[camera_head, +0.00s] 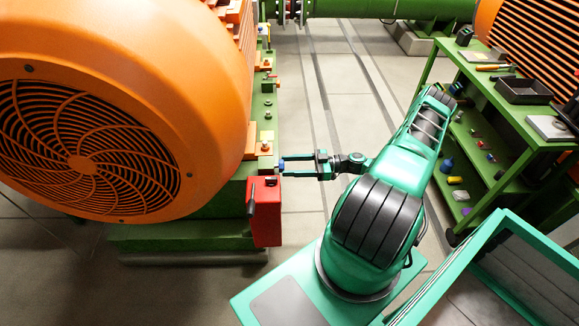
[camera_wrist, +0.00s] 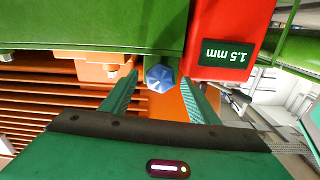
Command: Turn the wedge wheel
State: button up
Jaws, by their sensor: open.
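The wedge wheel appears to be a small blue faceted knob (camera_wrist: 160,77) at the edge of the green base. It shows in the wrist view between the tips of my gripper (camera_wrist: 158,84), with a gap to each finger. In the head view my gripper (camera_head: 285,166) reaches left from my arm to the green base, its fingers apart. The small blue knob (camera_head: 281,165) shows there at the fingertips. I cannot tell how deep it sits between the fingers. A red box (camera_wrist: 222,22) beside the wheel carries a display (camera_wrist: 228,53) reading 1.5 mm, upside down.
The large orange motor (camera_head: 130,100) stands on the green base (camera_head: 215,193) at left. The red box (camera_head: 266,210) hangs just below my fingers in the head view. A green shelf cart (camera_head: 505,110) with tools stands at right.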

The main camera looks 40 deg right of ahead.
jog(key=c, duration=1)
jog(key=shift+c, duration=0.2)
jog(key=shift+m, duration=0.3)
jog(key=m, duration=2.4)
jog(key=shift+d+f, duration=0.1)
jog(key=shift+d, duration=0.05)
jog(key=shift+m, duration=0.4)
jog(key=o, duration=1)
